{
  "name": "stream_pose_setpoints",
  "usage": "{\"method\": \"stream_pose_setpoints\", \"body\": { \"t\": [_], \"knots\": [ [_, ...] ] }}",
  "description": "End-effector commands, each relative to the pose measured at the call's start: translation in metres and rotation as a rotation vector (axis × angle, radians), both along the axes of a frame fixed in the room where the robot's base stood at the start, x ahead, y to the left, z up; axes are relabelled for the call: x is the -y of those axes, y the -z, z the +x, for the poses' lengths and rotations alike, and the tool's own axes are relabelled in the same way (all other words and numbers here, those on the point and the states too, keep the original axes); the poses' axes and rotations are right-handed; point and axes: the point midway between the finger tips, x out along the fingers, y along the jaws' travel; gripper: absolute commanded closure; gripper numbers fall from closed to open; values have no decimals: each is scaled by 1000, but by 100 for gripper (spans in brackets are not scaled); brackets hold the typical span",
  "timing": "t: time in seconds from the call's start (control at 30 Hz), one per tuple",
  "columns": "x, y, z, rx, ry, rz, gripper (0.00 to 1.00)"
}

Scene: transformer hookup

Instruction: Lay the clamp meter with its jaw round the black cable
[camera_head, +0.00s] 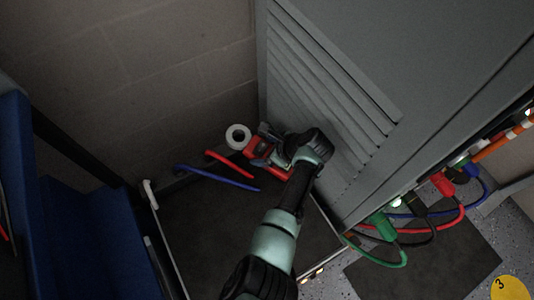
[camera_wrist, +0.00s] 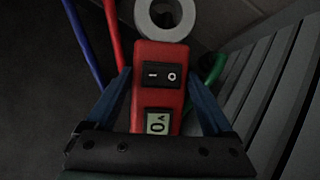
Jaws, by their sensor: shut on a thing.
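The clamp meter (camera_wrist: 158,85) is red, with a black I/O switch and a small display reading 0 A. My gripper (camera_wrist: 157,100) is shut on its body, a blue finger on each side. In the head view the red meter (camera_head: 259,148) shows partly behind my gripper (camera_head: 285,157), over the far end of a dark top. A pale ring (camera_wrist: 165,14) meets the meter's far end; I cannot tell whether it is the jaw or a separate roll. The black cable (camera_head: 418,242) hangs at the right by the cabinet, between green and red ones, well apart from the meter.
A red length (camera_head: 228,163) and a blue length (camera_head: 217,178) lie on the dark top (camera_head: 190,228), left of the meter. The grey louvred cabinet (camera_head: 420,70) stands close on the right. A blue structure (camera_head: 75,200) is at the left. The near dark top is clear.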

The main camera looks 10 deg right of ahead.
Motion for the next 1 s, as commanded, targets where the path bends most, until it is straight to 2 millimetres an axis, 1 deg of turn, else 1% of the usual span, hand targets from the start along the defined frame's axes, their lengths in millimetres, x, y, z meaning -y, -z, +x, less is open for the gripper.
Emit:
{"method": "stream_pose_setpoints", "body": {
  "t": [0.03,0.13,0.4,0.43,0.47,0.9,0.93,1.0],
  "knots": [
    [-2,4,5,4,0,1,90],
    [-4,8,12,5,0,0,90],
    [-4,24,10,3,1,1,90],
    [-4,25,10,3,1,1,90],
    [-4,26,10,3,0,0,100],
    [-3,31,9,-1,2,-2,100],
    [-3,31,9,-1,2,-2,12],
    [-3,31,9,-1,2,-2,0]
  ]
}}
